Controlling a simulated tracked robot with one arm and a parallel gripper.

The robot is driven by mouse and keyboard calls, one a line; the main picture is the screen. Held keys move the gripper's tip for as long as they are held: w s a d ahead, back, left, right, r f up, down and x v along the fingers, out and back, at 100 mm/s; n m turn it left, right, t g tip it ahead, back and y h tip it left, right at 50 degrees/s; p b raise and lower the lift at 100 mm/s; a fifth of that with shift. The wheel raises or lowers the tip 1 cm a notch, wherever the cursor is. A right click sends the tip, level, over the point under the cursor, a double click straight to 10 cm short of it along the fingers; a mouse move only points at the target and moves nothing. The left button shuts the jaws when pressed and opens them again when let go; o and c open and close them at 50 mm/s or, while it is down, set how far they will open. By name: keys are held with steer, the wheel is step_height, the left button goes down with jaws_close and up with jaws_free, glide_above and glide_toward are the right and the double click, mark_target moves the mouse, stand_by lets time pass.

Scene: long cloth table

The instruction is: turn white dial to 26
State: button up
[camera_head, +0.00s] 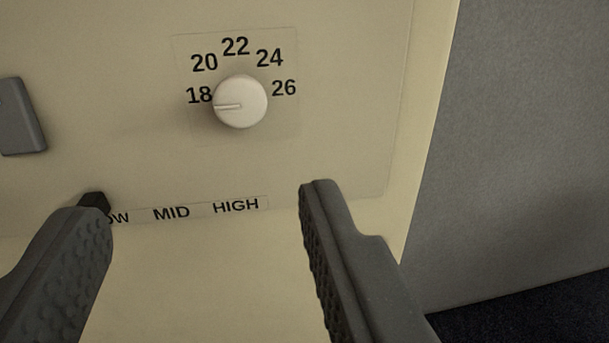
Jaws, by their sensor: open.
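The white dial (242,101) is a round knob on a cream panel (120,60), with the numbers 18, 20, 22, 24 and 26 arched around it. Its indicator line points left, near and slightly below the 18 (198,95). The 26 (284,88) is printed to the right of the dial. My gripper (205,190) is open and empty, with one finger at the lower left and the other at the lower right. The fingertips are below the dial in the picture and apart from it.
A label strip reading MID and HIGH (205,209) runs below the dial; its left word is partly hidden by a dark piece (95,201) at my left finger. A grey block (20,115) sits at the left edge. A grey wall (530,130) and dark floor (530,315) lie right of the panel.

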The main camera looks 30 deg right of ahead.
mark_target(239, 110)
steer(key=shift+h, duration=0.3)
steer(key=x, duration=0.4)
steer(key=f+x, duration=0.1)
steer(key=x, duration=0.4)
steer(key=p+x, duration=0.1)
steer(key=x, duration=0.3)
steer(key=shift+w+d+f, duration=0.2)
steer(key=shift+w+d, duration=0.1)
steer(key=shift+d, duration=0.1)
steer(key=c, duration=0.9)
